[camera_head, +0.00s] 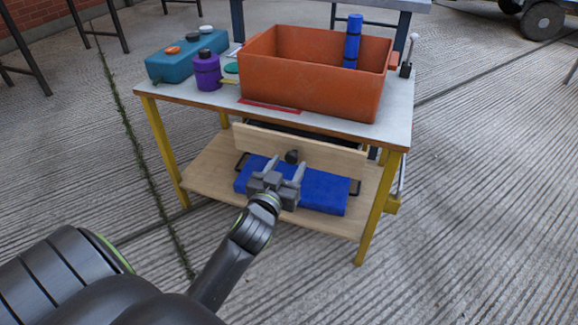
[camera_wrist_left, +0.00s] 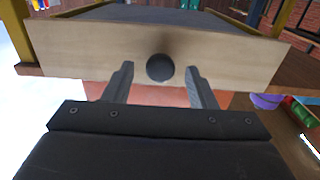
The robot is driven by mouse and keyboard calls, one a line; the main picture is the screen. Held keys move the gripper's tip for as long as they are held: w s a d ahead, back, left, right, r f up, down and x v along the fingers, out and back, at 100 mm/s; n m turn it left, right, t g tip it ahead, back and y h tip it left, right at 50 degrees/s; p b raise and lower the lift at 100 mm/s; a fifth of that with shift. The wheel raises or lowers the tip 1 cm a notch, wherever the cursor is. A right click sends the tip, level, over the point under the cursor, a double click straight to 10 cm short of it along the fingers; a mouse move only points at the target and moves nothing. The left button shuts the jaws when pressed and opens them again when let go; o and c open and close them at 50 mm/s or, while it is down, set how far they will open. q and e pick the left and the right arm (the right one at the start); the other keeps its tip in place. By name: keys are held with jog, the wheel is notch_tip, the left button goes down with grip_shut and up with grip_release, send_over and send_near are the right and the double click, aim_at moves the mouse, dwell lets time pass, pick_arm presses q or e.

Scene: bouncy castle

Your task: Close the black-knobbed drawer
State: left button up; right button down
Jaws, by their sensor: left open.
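The wooden drawer (camera_head: 325,153) hangs under the table top. A dark gap behind its front panel shows that it is pulled out. Its round black knob (camera_head: 292,156) sits near the middle of the front. In the left wrist view the drawer front (camera_wrist_left: 100,50) fills the upper picture, with the black knob (camera_wrist_left: 160,67) at its centre. My left gripper (camera_head: 287,165) is open, with its fingers pointing at the drawer front. In the wrist view its fingertips (camera_wrist_left: 157,72) stand either side of the knob; I cannot tell whether they touch the panel. My right gripper is not in view.
The table (camera_head: 400,113) has yellow legs. An orange bin (camera_head: 305,85), a blue-green box (camera_head: 170,66) and a purple bottle (camera_head: 207,72) stand on it. A blue case (camera_head: 322,190) lies on the lower shelf (camera_head: 205,170), below my gripper. The floor in front is clear.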

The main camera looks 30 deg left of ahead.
pick_arm(q)
jog(key=shift+x, duration=1)
jog(key=shift+s, duration=0.1)
grip_shut()
